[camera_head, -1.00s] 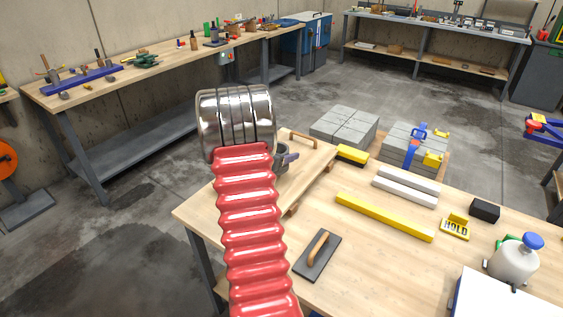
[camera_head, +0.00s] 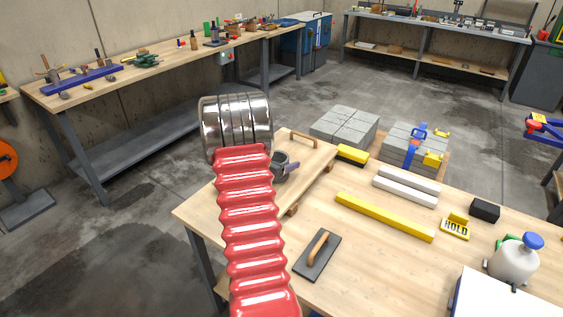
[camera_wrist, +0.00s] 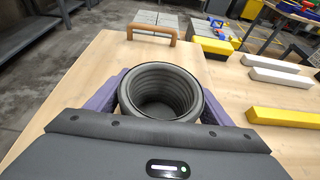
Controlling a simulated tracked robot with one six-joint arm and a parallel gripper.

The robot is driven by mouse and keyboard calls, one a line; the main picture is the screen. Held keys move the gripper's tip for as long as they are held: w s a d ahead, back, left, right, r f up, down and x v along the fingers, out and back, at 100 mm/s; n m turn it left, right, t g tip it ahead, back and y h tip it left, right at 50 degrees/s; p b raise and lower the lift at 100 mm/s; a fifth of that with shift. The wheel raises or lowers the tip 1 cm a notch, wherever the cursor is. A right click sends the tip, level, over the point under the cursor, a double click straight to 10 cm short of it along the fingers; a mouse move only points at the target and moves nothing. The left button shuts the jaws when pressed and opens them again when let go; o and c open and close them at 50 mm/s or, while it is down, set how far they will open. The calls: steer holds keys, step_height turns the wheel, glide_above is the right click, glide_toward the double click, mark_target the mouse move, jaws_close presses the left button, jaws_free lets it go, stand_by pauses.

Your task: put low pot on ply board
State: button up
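The low pot is a round grey pot with a ribbed inside (camera_wrist: 163,88), upright in the middle of the wrist view. It shows partly behind my arm in the head view (camera_head: 282,163). My gripper (camera_wrist: 163,104) has purple fingers on both sides of the pot and is shut on it. The ply board is pale wood (camera_head: 316,163) with a wooden handle at its far end and dark battens beneath. It fills the area around the pot in the wrist view (camera_wrist: 83,88). The pot is over the board; whether its base touches is hidden.
A black float with a wooden handle (camera_head: 318,256) lies on the table in front of the board. Yellow (camera_head: 384,217) and white bars (camera_head: 406,187) lie to the right, with a HOLD sign (camera_head: 456,228) and a sprayer bottle (camera_head: 514,262). The board's handle (camera_wrist: 152,33) stands up beyond the pot.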

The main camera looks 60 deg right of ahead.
steer(key=shift+o, duration=1.4)
steer(key=shift+r, duration=0.15)
steer(key=v, duration=1.2)
